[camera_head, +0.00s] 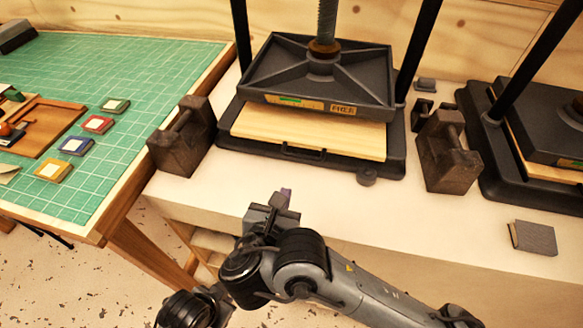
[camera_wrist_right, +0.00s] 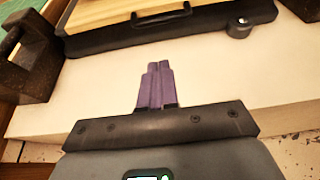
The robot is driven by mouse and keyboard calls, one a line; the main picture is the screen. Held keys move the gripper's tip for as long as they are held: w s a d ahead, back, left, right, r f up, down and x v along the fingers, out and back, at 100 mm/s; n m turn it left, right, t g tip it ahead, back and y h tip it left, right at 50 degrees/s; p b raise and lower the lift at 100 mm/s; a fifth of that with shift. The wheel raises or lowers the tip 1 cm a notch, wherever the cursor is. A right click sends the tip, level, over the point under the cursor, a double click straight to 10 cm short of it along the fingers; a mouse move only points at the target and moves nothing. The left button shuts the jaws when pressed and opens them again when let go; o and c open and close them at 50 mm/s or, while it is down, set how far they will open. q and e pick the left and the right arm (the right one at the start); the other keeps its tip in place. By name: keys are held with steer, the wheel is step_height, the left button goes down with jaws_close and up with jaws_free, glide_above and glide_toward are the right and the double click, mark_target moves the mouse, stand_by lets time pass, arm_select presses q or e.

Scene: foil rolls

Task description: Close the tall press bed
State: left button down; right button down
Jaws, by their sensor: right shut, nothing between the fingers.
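The middle press has a dark ribbed platen (camera_head: 285,80) on a screw, above a pale wooden board on its bed (camera_head: 350,141). The platen is raised, with a gap over the board. The bed has a dark front handle (camera_head: 303,154), also in the right wrist view (camera_wrist_right: 160,17). A second press (camera_head: 540,120) is partly cut off at the right. I cannot tell which press the task calls tall. My right gripper (camera_head: 287,192) is in front of the middle press, apart from the handle. Its purple fingers (camera_wrist_right: 158,84) are shut and empty. My left gripper is not in view.
Dark iron weights stand left (camera_head: 182,142) and right (camera_head: 447,155) of the middle press. A small grey block (camera_head: 533,238) lies at the right front. A green-matted table (camera_head: 130,70) with coloured tiles is at left. The pale bench front (camera_head: 400,215) is clear.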

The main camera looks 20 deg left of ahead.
steer(key=b+x, duration=0.3)
steer(key=x, duration=0.3)
steer(key=shift+w+f, duration=0.25)
steer(key=shift+w, duration=0.05)
steer(key=w, duration=0.2)
steer(key=w+b, duration=0.1)
steer(key=shift+a+r, duration=0.1)
steer(key=shift+r, duration=0.15)
steer(key=shift+w+a+r, duration=0.1)
steer(key=shift+w+r, duration=0.1)
steer(key=shift+w, duration=0.35)
